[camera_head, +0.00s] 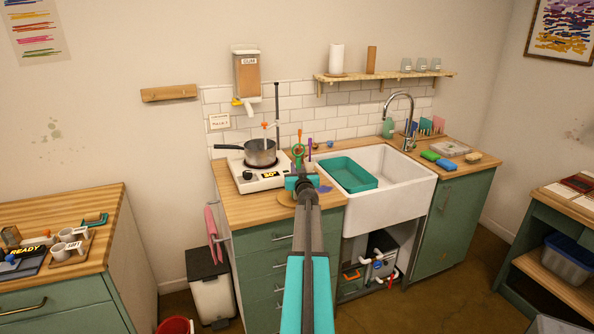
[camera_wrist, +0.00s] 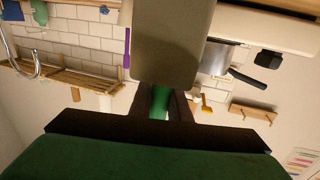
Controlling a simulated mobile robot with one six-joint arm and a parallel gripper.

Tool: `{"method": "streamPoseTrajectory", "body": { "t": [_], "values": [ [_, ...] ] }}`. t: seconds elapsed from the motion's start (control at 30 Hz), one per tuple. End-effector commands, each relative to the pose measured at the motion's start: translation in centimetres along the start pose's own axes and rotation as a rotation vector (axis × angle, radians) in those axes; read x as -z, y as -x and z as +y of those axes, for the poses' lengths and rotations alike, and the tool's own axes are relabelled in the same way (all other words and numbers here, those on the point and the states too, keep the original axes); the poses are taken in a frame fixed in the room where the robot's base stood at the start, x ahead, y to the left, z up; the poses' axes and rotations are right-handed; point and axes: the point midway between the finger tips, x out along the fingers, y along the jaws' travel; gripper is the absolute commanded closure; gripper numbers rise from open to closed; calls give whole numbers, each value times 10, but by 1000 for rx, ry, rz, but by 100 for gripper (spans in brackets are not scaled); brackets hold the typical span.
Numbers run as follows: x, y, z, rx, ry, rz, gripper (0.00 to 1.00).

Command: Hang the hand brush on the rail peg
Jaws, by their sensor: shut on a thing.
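My gripper (camera_wrist: 161,103) is shut on the green handle of the hand brush (camera_wrist: 160,98). A broad grey-beige block lies just beyond the fingers in the wrist view and looks like the brush head. In the head view my gripper (camera_head: 300,182) is over the front of the counter, right of the hot plate; my arm and wrist hide most of what it holds. The wooden peg rail (camera_head: 168,93) is on the wall, left of the tiles and apart from my gripper. It also shows in the upside-down wrist view (camera_wrist: 253,113), at right.
A pot (camera_head: 260,153) stands on the hot plate (camera_head: 258,176), its handle pointing left. A gum dispenser (camera_head: 247,75) hangs above. A teal basin (camera_head: 348,174) sits at the white sink (camera_head: 395,205). Upright tools stand behind my gripper. The wall around the rail is clear.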

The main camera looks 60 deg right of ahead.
Motion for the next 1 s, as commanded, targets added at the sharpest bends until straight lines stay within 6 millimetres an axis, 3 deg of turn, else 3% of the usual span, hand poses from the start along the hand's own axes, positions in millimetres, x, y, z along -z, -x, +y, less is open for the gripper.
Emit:
{"method": "streamPoseTrajectory", "body": {
  "t": [0.53, 0.57, 0.67, 1.0],
  "values": [
    [-5, 0, 0, 1, -1, 1, 100],
    [-6, 0, 0, 0, -1, 1, 82],
    [-5, 0, 0, 0, -1, 1, 65],
    [-5, 0, 0, 0, -1, 1, 65]
  ]
}}
